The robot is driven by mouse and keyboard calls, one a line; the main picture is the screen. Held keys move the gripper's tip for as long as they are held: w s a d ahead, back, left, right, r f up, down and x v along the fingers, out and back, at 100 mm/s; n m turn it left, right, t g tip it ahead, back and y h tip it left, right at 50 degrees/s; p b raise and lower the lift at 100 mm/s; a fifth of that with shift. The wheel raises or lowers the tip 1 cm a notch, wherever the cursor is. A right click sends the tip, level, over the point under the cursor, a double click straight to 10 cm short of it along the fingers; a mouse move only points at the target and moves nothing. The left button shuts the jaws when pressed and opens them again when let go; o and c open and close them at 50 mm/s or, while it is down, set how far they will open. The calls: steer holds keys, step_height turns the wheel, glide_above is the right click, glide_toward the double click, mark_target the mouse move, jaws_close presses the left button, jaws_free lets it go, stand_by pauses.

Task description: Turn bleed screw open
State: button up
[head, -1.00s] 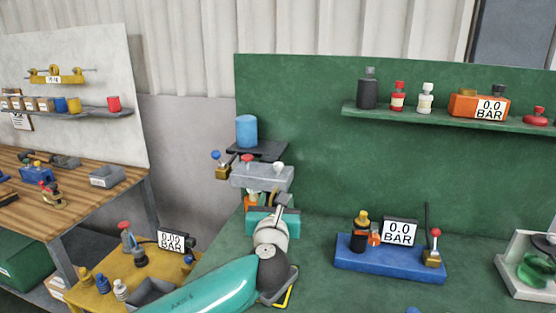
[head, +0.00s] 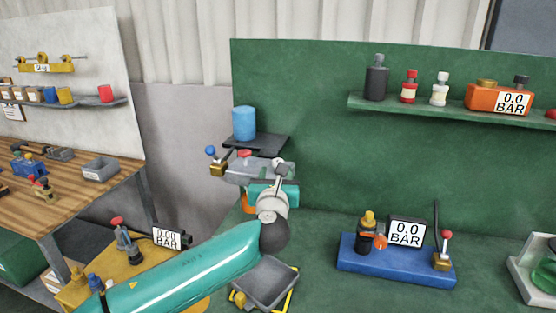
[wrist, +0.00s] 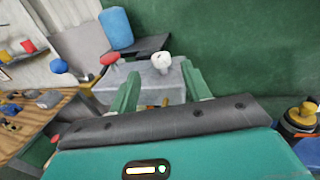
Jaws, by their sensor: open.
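A grey block (head: 250,171) stands below a black shelf with a blue cup. On its top are a red knob (wrist: 110,58) and a white knob (wrist: 161,61). A brass valve (head: 218,169) with a blue ball-ended handle (head: 210,150) is at its left side. No label shows which part is the bleed screw. My gripper (wrist: 160,72) is open and empty, its two green fingers pointing at the block, with the white knob beyond the gap between them. In the head view my gripper (head: 270,192) covers part of the block's front.
The blue cup (head: 244,123) stands on the black shelf (head: 262,142) just above the block. A grey tray (head: 266,284) lies below my arm. A blue gauge unit (head: 396,262) stands to the right. A green back wall (head: 310,120) rises behind.

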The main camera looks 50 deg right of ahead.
mark_target(278, 160)
steer(key=x, duration=0.8)
steer(key=shift+w, duration=0.1)
steer(key=c, duration=1)
